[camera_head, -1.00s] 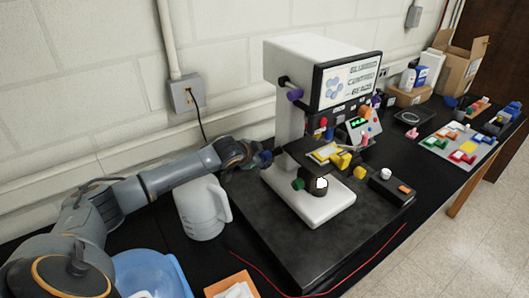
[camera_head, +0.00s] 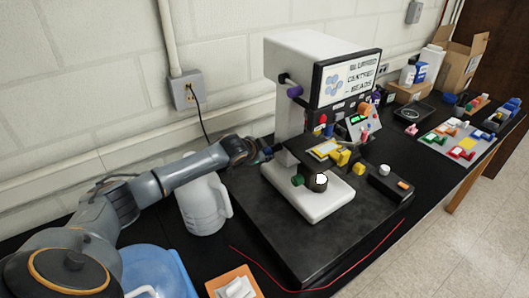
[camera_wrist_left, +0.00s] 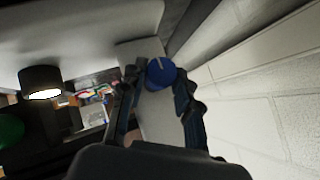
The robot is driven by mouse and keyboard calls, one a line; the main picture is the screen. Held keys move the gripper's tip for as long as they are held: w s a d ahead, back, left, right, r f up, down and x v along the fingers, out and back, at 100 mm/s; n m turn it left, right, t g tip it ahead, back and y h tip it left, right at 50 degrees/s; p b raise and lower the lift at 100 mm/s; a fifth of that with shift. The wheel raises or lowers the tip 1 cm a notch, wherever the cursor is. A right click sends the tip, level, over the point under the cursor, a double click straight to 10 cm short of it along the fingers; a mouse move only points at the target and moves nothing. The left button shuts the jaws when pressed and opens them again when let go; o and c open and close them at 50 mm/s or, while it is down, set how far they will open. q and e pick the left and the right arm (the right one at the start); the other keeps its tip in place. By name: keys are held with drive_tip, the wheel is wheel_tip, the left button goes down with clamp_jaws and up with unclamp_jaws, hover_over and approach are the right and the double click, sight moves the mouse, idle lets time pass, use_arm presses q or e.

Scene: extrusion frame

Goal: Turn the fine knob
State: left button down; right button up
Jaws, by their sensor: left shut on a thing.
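A microscope-like instrument (camera_head: 322,200) with a white base and a screen stands on a black slab. A small blue knob (camera_head: 267,152) sits at its left side, and it shows in the left wrist view (camera_wrist_left: 160,73). My left gripper (camera_head: 261,152) is shut on this blue knob; in the wrist view its two dark fingers (camera_wrist_left: 161,80) lie on either side of it. The fingers partly hide the knob in the head view. The screen (camera_head: 349,79) reads "BLURRED CENTRED BEADS". My right gripper is not in view.
A green knob (camera_head: 297,180) and a purple knob (camera_head: 295,91) are on the same instrument. A white jug (camera_head: 204,205) stands close below my left forearm. A blue bowl (camera_head: 158,272) and an orange tray (camera_head: 249,272) are at the front. The wall runs close behind.

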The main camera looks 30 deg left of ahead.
use_arm(q)
drive_tip(key=shift+d+f+m+t+y+b, duration=0.25)
drive_tip(key=shift+f+m+y+b, duration=0.2)
drive_tip(key=shift+b, duration=0.3)
drive_tip(key=m+t+y+b, duration=0.1)
drive_tip(key=b, duration=0.1)
drive_tip(key=shift+s+f+y+b, duration=0.1)
drive_tip(key=shift+f+y+b, duration=0.05)
drive_tip(key=shift+y+b, duration=0.25)
drive_tip(key=shift+t+b, duration=0.35)
drive_tip(key=shift+b, duration=0.05)
drive_tip(key=shift+r+m+y+b, duration=0.2)
drive_tip(key=shift+m+y+b, duration=0.05)
drive_tip(key=shift+m+b, duration=0.1)
drive_tip(key=shift+r, duration=0.1)
drive_tip(key=c, duration=1)
unclamp_jaws()
